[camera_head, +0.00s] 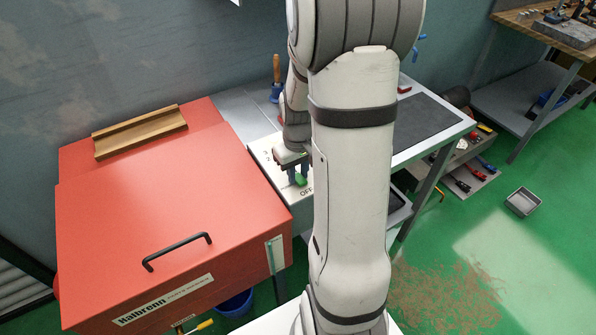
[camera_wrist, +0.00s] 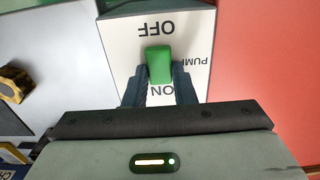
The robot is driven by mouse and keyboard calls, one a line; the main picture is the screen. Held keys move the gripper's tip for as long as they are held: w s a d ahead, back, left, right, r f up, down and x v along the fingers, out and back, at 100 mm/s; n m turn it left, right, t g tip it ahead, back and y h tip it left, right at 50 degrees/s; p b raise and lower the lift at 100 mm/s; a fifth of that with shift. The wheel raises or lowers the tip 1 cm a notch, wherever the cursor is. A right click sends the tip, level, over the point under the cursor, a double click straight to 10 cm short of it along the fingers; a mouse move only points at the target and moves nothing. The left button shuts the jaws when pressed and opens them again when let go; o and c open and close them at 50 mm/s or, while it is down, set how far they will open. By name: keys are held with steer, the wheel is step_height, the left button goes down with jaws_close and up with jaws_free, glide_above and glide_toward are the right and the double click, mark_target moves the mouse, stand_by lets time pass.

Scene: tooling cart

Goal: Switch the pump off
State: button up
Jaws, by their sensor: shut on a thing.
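The green pump switch lever (camera_wrist: 159,66) stands on a white plate (camera_wrist: 196,22) printed "OFF", "PUMP" and "ON". In the wrist view "OFF" is upside down beyond the lever, and "ON" is on the near side, partly covered. My gripper (camera_wrist: 159,88) has its dark fingers on both sides of the lever and is shut on it. In the head view my gripper (camera_head: 297,178) is low over the plate, with the green lever (camera_head: 301,180) partly hidden between its fingers and "OFF" just in front. I cannot tell the lever's exact tilt.
A red box (camera_head: 165,225) with a black handle is close on the left, with a wooden tray (camera_head: 139,131) on top. A blue-and-orange-handled tool (camera_head: 276,80) stands behind. A yellow-black part (camera_wrist: 15,84) lies left of the plate in the wrist view. My arm hides the middle.

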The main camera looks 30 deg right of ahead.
steer(key=shift+c, duration=0.7)
steer(key=shift+f+t+b, duration=0.2)
steer(key=shift+t+b, duration=0.2)
steer(key=shift+b, duration=0.45)
steer(key=t+b, duration=0.1)
steer(key=b, duration=0.1)
steer(key=shift+s+f+b, duration=0.1)
steer(key=shift+s+b, duration=0.1)
steer(key=shift+b, duration=0.15)
steer(key=t+b, duration=0.1)
steer(key=b, duration=0.2)
steer(key=shift+s+t+b, duration=0.2)
steer(key=shift+t+b, duration=0.1)
steer(key=shift+r+t+b, duration=0.2)
steer(key=shift+t+b, duration=0.1)
steer(key=shift+b, duration=0.35)
steer(key=shift+s, duration=0.1)
steer(key=shift+r, duration=0.15)
steer(key=o, duration=1)
